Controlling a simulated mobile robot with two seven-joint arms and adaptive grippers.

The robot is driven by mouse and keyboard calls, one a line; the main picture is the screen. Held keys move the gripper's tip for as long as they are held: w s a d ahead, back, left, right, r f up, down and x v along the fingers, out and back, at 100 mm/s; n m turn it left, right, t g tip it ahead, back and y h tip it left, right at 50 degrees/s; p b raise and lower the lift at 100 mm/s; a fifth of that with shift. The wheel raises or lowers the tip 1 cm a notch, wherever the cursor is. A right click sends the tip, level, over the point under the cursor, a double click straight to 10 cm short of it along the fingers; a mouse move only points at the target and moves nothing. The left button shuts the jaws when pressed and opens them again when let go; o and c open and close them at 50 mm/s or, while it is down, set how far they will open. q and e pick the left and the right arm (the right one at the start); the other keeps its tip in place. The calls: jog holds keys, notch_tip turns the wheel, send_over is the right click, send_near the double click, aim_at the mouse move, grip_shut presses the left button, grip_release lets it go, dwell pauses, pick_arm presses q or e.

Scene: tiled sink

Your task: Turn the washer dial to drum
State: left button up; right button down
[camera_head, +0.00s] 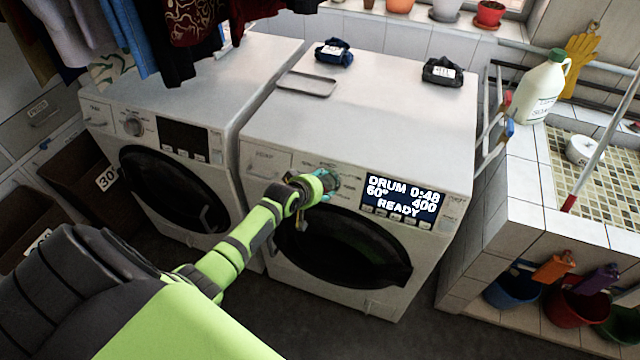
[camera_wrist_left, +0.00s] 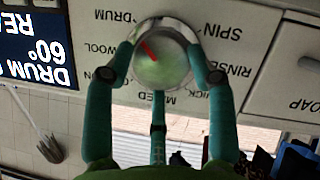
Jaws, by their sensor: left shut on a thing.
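The washer on the right (camera_head: 262,134) has a display (camera_head: 401,200) reading "DRUM 0:48, 60°, 400, READY". Its round metal dial (camera_wrist_left: 165,68) has a red pointer mark. The wrist view is upside down, with labels DRUM, SPIN, RINSE and WOOL around the dial. The red mark points up-left in that view, towards the DRUM label (camera_wrist_left: 113,16). My left gripper (camera_head: 324,185) is at the dial, its teal fingers shut around the rim; it also shows in the wrist view (camera_wrist_left: 161,78). The gripper largely hides the dial in the head view. My right gripper is not in view.
A second washer (camera_head: 185,110) stands to the left, with hanging clothes (camera_head: 165,35) above. A tray (camera_head: 307,84) and two dark bundles (camera_head: 334,52) lie on the right washer. A tiled sink (camera_head: 560,215) with a jug (camera_head: 542,90) stands right. The floor in front is clear.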

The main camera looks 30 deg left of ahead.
pick_arm(q)
jog(key=shift+s+d+f, duration=0.2)
jog(key=shift+f, duration=0.15)
jog(key=o, duration=1.1)
jog(key=shift+o, duration=0.2)
jog(key=shift+w, duration=0.15)
jog(key=shift+r, duration=0.1)
jog(key=v, duration=1.2)
jog(key=shift+w, duration=0.1)
